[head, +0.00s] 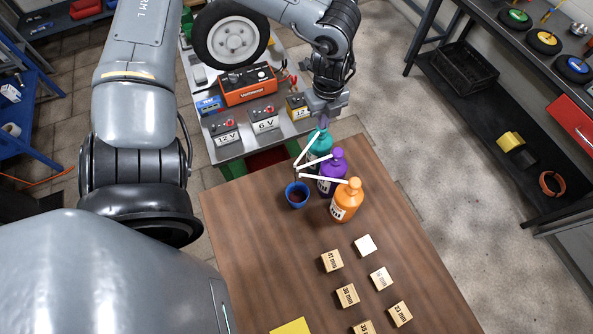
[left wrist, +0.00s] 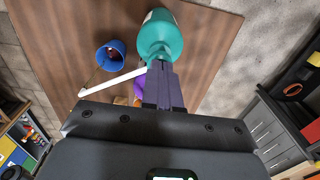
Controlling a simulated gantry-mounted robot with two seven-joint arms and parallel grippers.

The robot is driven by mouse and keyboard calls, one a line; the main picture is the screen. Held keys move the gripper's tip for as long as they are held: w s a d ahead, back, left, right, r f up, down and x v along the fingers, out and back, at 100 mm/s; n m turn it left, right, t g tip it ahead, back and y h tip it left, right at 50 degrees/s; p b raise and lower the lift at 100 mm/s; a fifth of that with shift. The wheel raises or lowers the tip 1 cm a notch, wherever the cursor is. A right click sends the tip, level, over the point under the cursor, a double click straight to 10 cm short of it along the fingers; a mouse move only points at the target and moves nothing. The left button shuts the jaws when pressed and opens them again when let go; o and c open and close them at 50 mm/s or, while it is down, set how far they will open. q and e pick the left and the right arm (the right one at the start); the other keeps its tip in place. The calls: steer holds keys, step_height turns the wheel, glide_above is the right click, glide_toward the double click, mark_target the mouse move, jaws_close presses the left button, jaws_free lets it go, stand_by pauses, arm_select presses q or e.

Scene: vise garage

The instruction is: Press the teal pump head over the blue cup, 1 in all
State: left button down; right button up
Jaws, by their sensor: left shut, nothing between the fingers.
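The teal pump bottle (head: 320,147) stands at the far end of the wooden table, partly hidden by my gripper. Its white spout points toward the blue cup (head: 297,196), which stands upright and looks dark reddish inside. My left gripper (head: 324,121) is shut and empty, pointing down at the top of the teal pump. In the left wrist view the shut fingers (left wrist: 162,72) overlap the pump head beside the teal bottle (left wrist: 159,38); contact cannot be told. The white spout (left wrist: 112,81) and the blue cup (left wrist: 111,56) show to the left. My right gripper is out of view.
A purple pump bottle (head: 331,172) and an orange one (head: 346,203) stand close to the teal one, spouts toward the cup. Several wooden blocks (head: 347,295) and a yellow sheet (head: 291,327) lie nearer. A metal bench (head: 240,148) with batteries stands behind. The table's left part is clear.

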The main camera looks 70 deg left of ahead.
arm_select(q)
steer(key=shift+f, duration=0.3)
steer(key=shift+r, duration=0.2)
steer(key=shift+r+p, duration=0.5)
steer(key=shift+r, duration=0.15)
steer(key=shift+r+p, duration=0.4)
steer(key=shift+r, duration=0.25)
steer(key=shift+r, duration=0.1)
step_height(320, 180, up, 6)
steer(key=p, duration=0.3)
